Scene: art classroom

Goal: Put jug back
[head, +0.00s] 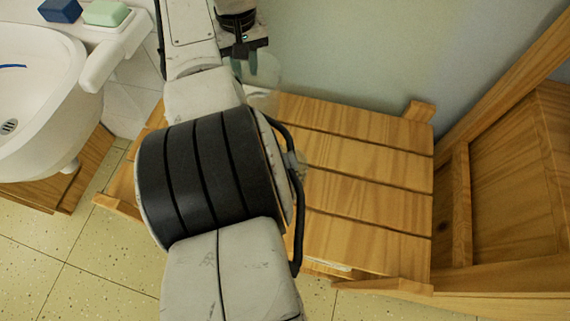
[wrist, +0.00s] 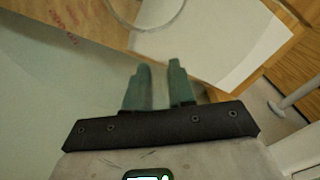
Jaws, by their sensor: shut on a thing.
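A clear, see-through jug is faint in the head view (head: 265,74), beside the teal fingers of my gripper (head: 251,64). In the wrist view, a thin curved outline that looks like part of the jug (wrist: 150,29) lies just beyond the fingertips. My gripper (wrist: 159,72) is shut on the jug, with a narrow pale strip between its fingers. Most of the jug's shape is hard to make out because it is transparent. In the head view the jug appears above the far end of the slatted wooden bench; I cannot tell whether it touches anything.
The slatted wooden bench (head: 365,190) is bare on its right part. A white sink (head: 45,95) with blue (head: 60,10) and green (head: 105,12) blocks beside it stands at left. A wooden frame (head: 500,190) stands at right. The wrist view shows white paper (wrist: 215,40) on wood.

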